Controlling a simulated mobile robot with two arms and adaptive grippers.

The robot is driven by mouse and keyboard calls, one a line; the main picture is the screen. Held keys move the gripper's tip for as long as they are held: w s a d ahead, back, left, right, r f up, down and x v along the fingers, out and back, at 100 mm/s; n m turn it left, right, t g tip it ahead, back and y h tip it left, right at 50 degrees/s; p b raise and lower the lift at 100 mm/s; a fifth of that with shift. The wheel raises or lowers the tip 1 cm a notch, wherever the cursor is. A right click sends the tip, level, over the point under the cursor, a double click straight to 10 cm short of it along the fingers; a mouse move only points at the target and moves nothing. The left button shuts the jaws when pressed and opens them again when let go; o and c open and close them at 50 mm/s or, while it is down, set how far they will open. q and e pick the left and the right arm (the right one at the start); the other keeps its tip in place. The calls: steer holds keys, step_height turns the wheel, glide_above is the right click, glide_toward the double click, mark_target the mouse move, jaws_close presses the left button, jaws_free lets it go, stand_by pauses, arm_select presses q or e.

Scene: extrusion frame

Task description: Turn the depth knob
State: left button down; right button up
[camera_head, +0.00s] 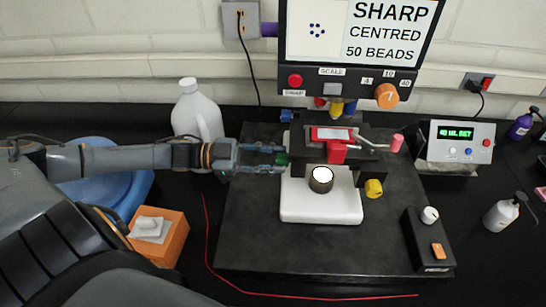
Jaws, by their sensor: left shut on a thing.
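My left gripper (279,158) reaches in from the left. Its two fingers are shut on a small green knob (283,159) at the left side of the black microscope-like stand (240,235). The fingers partly hide the knob. No label reading "depth" is legible, so I cannot tell from lettering which knob is the depth knob. A yellow knob (374,188) sticks out on the right side of the stand. A large orange knob (387,95) is on the screen's panel. My right gripper is not in view.
The screen (360,35) reads SHARP, CENTRED, 50 BEADS. A white stage block (320,209) carries a dark round piece with a bright top (321,178). A white jug (197,115) stands behind my left arm. A tissue box (160,236), control box (429,240) and display unit (455,142) stand around.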

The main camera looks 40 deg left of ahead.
arm_select(q)
steer(key=c, duration=1)
jaws_free()
steer(key=shift+v, duration=3.8)
steer(key=shift+w, duration=0.1)
